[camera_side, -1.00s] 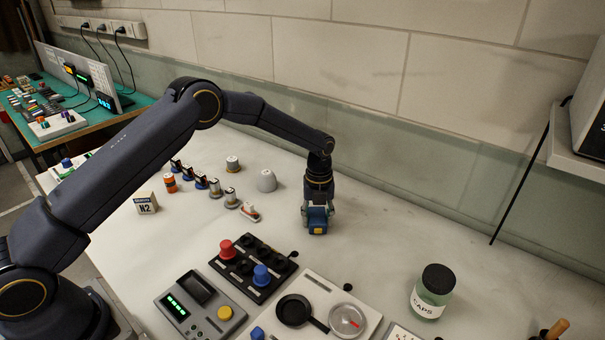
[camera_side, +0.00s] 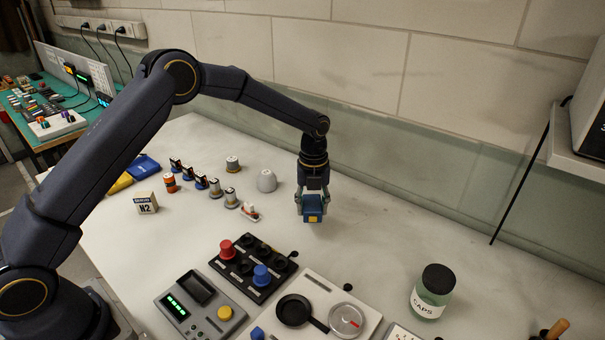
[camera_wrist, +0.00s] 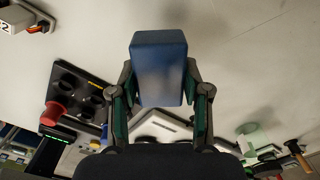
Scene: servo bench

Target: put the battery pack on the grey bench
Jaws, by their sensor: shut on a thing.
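The battery pack (camera_side: 312,205) is a blue block with a yellow patch on its lower face. My gripper (camera_side: 312,204) is shut on it and holds it a little above the grey bench (camera_side: 390,235). In the wrist view the blue block (camera_wrist: 159,66) sits between the two green-padded fingers. The bench below it is bare. The exact gap between pack and bench is hard to tell.
A white cup-like dome (camera_side: 266,181), several small cylinders (camera_side: 215,189) and a red-and-white switch (camera_side: 250,211) stand to the left. In front are a black socket block (camera_side: 252,268), a white plate with dials (camera_side: 325,300) and a CAPS jar (camera_side: 433,292).

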